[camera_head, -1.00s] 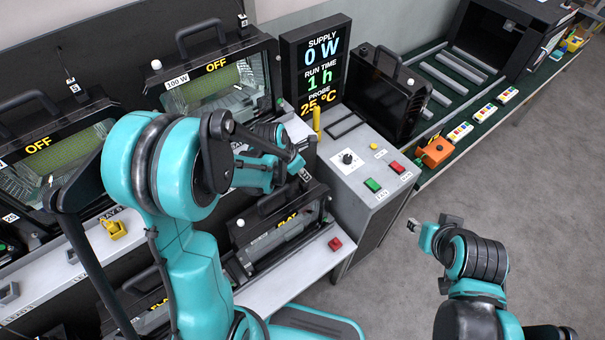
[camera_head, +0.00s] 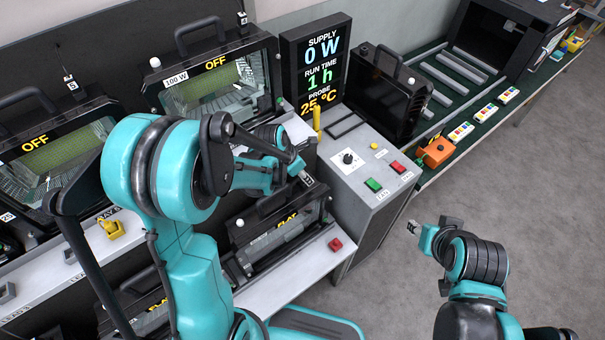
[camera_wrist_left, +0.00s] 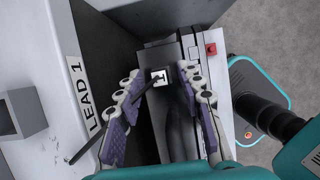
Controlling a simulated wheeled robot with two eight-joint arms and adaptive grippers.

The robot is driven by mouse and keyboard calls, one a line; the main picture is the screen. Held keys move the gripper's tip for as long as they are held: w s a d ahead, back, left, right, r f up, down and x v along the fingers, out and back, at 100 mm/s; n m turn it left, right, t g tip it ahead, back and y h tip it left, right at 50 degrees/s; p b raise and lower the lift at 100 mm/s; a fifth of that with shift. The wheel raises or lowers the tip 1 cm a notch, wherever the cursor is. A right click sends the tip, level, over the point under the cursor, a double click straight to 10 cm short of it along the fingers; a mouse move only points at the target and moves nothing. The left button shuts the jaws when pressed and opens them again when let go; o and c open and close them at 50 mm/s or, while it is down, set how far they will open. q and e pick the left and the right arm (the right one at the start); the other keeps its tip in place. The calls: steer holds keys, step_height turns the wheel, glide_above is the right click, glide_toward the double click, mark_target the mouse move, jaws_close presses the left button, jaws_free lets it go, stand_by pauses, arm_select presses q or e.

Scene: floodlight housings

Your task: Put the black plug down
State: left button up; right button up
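The black plug (camera_wrist_left: 172,86) carries a white tag marked 1 and lies between the fingertips of my left gripper (camera_wrist_left: 162,78) in the left wrist view. The two purple-padded fingers stand apart, with visible gaps beside the tag. A thin black cable runs from near the plug to the lower left. In the head view my left gripper (camera_head: 296,172) is above the front bench near the grey control box, and its fingers are mostly hidden. I cannot tell what the plug rests on. My right gripper (camera_head: 430,226) is empty over the floor, fingers apart.
A LEAD 1 label and a grey block (camera_wrist_left: 22,106) sit on the white shelf at left. The control box (camera_head: 368,195) with green and red buttons stands to the right. Floodlight housings (camera_head: 215,85) line the back. A red button (camera_head: 335,244) is on the bench.

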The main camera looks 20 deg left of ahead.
arm_select(q)
steer(key=shift+r+p, duration=0.5)
steer(key=p+v, duration=0.3)
steer(key=v, duration=0.8)
steer(key=s+r+m+t+y, duration=0.1)
steer(key=s+r+m, duration=0.3)
steer(key=m, duration=1)
steer(key=s+r+m+t+y, duration=0.1)
steer(key=s+r+m, duration=0.3)
steer(key=s+m, duration=0.5)
steer(key=m+t, duration=0.1)
steer(key=m, duration=0.4)
steer(key=shift+s+y, duration=0.25)
steer(key=shift+y, duration=0.15)
steer(key=shift+a, duration=0.1)
step_height(320, 180, down, 10)
steer(key=b, duration=1)
steer(key=shift+f, duration=0.2)
